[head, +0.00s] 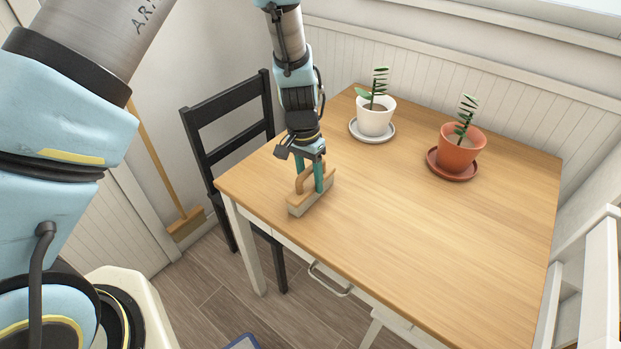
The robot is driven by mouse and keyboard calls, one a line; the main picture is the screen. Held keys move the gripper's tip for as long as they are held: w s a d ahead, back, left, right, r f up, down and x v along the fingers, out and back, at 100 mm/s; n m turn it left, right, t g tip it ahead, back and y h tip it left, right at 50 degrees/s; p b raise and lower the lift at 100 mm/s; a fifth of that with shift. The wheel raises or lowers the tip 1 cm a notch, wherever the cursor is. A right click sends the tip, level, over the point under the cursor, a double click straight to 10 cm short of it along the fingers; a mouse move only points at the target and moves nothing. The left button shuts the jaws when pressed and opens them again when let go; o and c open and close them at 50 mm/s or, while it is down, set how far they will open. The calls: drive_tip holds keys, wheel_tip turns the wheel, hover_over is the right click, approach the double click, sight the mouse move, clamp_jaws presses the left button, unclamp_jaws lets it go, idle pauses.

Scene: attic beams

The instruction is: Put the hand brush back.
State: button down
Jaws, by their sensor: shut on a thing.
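The hand brush (299,205) is a light wooden block with pale bristles below and a wooden handle on top. It is at the left corner of the wooden table (419,240). My gripper (319,178) comes down from above with its green fingers shut on the brush. The brush is at or just above the tabletop; I cannot tell whether it touches. Part of the handle is hidden behind the fingers.
A white pot (375,121) with a plant stands on a saucer at the back. A terracotta pot (459,152) stands on its saucer to the right. A black chair (225,112) is at the table's left. A broom (186,223) leans by the wall. The front tabletop is clear.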

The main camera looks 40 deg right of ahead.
drive_tip(key=shift+c, duration=1.8)
unclamp_jaws()
wheel_tip(320, 180, up, 12)
drive_tip(key=w+b, duration=0.1)
drive_tip(key=b, duration=0.2)
drive_tip(key=shift+w+a, duration=0.2)
drive_tip(key=shift+w, duration=0.05)
drive_tip(key=w+a+r+n+t, duration=0.1)
drive_tip(key=w+a+r+n, duration=0.15)
drive_tip(key=w+a, duration=0.45)
drive_tip(key=w+a+r+n, duration=0.1)
drive_tip(key=w+a+n, duration=0.25)
drive_tip(key=a, duration=0.75)
drive_tip(key=s+a+r+n+t, duration=0.1)
drive_tip(key=a+n, duration=0.3)
drive_tip(key=a, duration=0.7)
drive_tip(key=s+a+n+t, duration=0.1)
drive_tip(key=s+a+n, duration=0.1)
drive_tip(key=a, duration=0.9)
drive_tip(key=shift+a+r+n, duration=0.3)
drive_tip(key=shift+r+n, duration=0.05)
drive_tip(key=shift+n, duration=0.55)
